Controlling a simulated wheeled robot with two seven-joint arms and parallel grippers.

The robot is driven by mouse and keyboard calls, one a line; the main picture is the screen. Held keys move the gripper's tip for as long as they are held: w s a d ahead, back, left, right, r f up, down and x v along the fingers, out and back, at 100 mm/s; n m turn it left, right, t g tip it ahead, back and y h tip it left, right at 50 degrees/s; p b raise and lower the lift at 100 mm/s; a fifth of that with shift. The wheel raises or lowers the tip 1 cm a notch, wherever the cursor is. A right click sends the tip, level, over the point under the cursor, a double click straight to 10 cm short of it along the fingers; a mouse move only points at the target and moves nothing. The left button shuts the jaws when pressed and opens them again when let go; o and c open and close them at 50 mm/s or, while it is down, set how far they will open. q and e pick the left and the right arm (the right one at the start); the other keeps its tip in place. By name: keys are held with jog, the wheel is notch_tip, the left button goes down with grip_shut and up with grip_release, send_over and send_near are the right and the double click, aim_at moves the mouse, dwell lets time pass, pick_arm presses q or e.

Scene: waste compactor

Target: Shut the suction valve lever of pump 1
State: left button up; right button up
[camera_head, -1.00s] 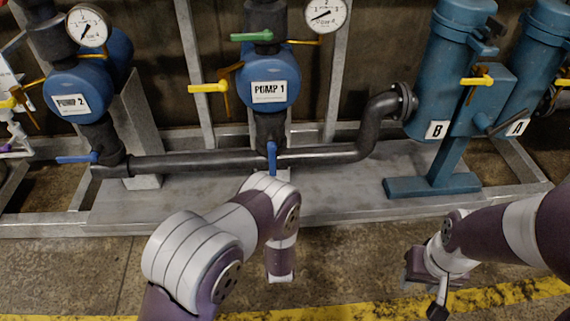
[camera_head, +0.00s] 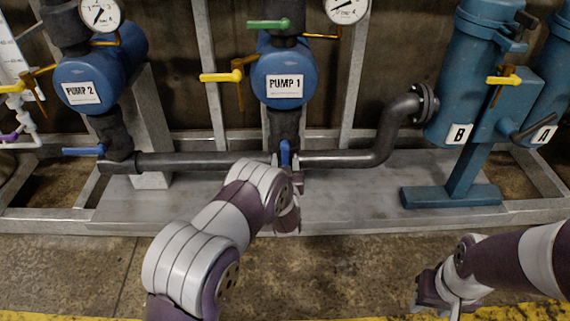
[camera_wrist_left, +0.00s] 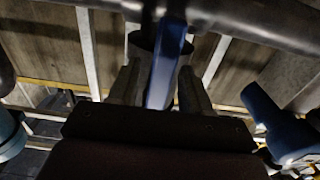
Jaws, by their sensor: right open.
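Pump 1 (camera_head: 284,86) is the blue pump in the middle of the head view. Its blue suction valve lever (camera_head: 285,150) sits below it at the black pipe and points toward me, along the pipe below the pump rather than sideways. My left gripper (camera_head: 286,160) is at this lever, with a fingertip on each side of it. In the left wrist view the lever (camera_wrist_left: 167,65) stands between the two fingers, which look apart with a gap beside it. My right gripper (camera_head: 432,290) is open, low at the right over the floor, away from the pumps.
Pump 2 (camera_head: 85,84) at the left has its own blue lever (camera_head: 83,151), pointing left. A green lever (camera_head: 268,24) and a yellow lever (camera_head: 222,77) are at pump 1. The black pipe (camera_head: 200,161) runs behind my left gripper. Blue filter vessels (camera_head: 463,85) stand at the right.

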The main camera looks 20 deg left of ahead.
pick_arm(q)
grip_shut()
jog(key=m+p, duration=0.1)
jog(key=a+m+p, duration=0.1)
jog(key=m, duration=0.1)
jog(key=shift+s+a+r+p, duration=0.2)
jog(key=shift+s+p, duration=0.05)
jog(key=shift+p, duration=0.1)
jog(key=m+p, duration=0.1)
jog(key=a+m+p, duration=0.1)
jog(key=m, duration=0.1)
jog(key=a+r+m+p, duration=0.1)
jog(key=shift+s, duration=0.3)
jog(key=shift+s+a+r+m+p, duration=0.1)
jog(key=shift+a+r+m+p, duration=0.45)
jog(key=shift+m+p, duration=1)
jog(key=shift+s+a+r+m+p, duration=0.15)
jog(key=shift+r+m+p, duration=0.7)
jog(key=shift+m, duration=1.25)
jog(key=shift+s+a+r+m+p, duration=0.1)
jog(key=shift+a+r+m+p, duration=0.3)
jog(key=shift+r+m+p, duration=1)
jog(key=shift+f+m, duration=0.55)
jog(key=shift+f, duration=0.05)
